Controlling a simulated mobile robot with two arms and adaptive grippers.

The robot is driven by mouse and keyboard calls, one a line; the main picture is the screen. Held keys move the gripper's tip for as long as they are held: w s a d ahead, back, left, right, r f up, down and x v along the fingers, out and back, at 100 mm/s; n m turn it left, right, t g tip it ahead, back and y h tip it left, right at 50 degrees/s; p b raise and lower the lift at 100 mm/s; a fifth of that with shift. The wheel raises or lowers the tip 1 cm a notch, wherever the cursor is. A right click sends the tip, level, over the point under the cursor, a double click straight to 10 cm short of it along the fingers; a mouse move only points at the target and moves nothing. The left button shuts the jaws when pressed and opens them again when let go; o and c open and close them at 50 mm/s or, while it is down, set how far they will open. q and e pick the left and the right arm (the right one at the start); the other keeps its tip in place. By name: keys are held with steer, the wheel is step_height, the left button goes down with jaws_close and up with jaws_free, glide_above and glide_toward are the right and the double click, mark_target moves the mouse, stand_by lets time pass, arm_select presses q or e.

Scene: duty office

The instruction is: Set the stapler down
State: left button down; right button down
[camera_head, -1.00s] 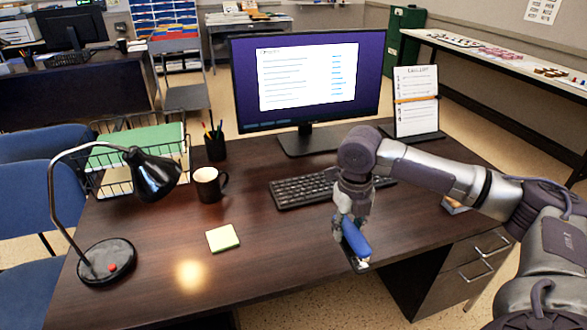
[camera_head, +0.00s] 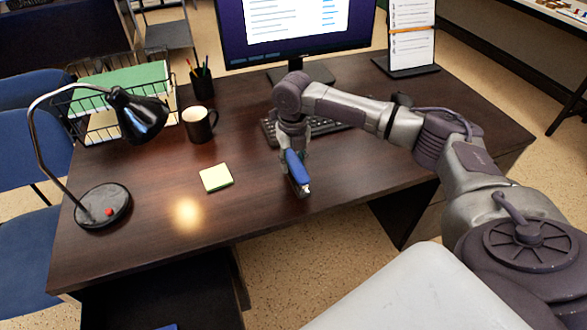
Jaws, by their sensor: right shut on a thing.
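The blue stapler (camera_head: 297,170) is in my right gripper (camera_head: 292,157), in the middle of the head view. The gripper is shut on it and points down over the front part of the dark wooden desk (camera_head: 240,222). The stapler's front end points toward the desk's near edge. Whether its underside touches the desktop I cannot tell. The gripper hides part of the stapler. My left gripper is not in view.
Behind are a keyboard (camera_head: 327,126), a mug (camera_head: 199,124), a pencil cup (camera_head: 202,86) and a monitor (camera_head: 284,30). A black lamp (camera_head: 103,206) stands at left. Desktop between pad and stapler is clear.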

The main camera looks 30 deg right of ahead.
steer(key=shift+f, duration=1.5)
steer(key=c, duration=0.8)
jaws_free()
steer(key=shift+f, duration=0.15)
steer(key=shift+o, duration=0.2)
step_height(320, 180, up, 12)
steer(key=shift+r, duration=0.15)
steer(key=shift+s, duration=0.1)
